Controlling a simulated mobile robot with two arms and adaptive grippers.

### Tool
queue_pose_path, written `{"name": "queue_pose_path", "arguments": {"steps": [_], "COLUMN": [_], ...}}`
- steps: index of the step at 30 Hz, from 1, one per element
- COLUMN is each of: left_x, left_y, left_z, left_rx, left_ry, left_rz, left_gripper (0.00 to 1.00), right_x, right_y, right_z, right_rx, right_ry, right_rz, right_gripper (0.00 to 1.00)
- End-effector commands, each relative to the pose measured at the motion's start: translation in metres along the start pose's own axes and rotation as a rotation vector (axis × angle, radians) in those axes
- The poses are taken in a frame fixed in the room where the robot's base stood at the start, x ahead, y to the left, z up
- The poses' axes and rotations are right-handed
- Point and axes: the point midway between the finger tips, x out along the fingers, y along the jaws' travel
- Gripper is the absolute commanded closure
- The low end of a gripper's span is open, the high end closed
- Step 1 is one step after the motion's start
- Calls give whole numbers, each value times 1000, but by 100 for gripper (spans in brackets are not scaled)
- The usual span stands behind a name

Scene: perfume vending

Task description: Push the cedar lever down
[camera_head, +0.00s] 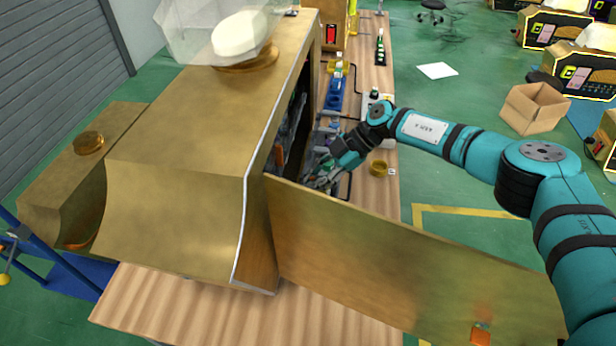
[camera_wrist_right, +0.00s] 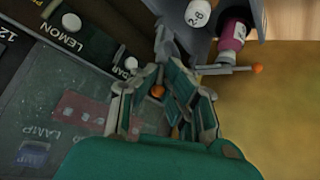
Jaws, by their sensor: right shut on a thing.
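The cedar lever shows only as an orange knob (camera_wrist_right: 157,91) between the fingers of my right gripper (camera_wrist_right: 160,78) in the right wrist view. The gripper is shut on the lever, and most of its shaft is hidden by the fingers. A partly covered label ending in "DAR" (camera_wrist_right: 122,70) is just left of the fingers, with a white button (camera_wrist_right: 131,63) beside it. In the head view my right gripper (camera_head: 328,172) reaches into the open side of the brass-coloured machine (camera_head: 195,150). My left gripper is out of view.
A second orange-knobbed lever (camera_wrist_right: 257,69) sticks out right of the gripper, below a bottle with a pink label (camera_wrist_right: 232,36). A LEMON label (camera_wrist_right: 60,37) is at upper left. The open brass door (camera_head: 410,260) stands in front of my right arm.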

Motion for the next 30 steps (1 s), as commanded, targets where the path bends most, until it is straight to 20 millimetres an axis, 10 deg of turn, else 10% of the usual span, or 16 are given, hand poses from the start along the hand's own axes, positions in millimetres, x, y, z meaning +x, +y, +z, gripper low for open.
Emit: {"name": "queue_pose_path", "arguments": {"steps": [25, 30], "left_x": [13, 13], "left_y": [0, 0], "left_z": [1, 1], "left_rx": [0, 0], "left_ry": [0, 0], "left_rz": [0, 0], "left_gripper": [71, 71], "right_x": [-4, -4], "right_y": [-6, -6], "right_z": [9, 9], "right_rx": [-45, -44], "right_ry": [129, 128], "right_rz": [76, 74], "right_gripper": [100, 72]}}
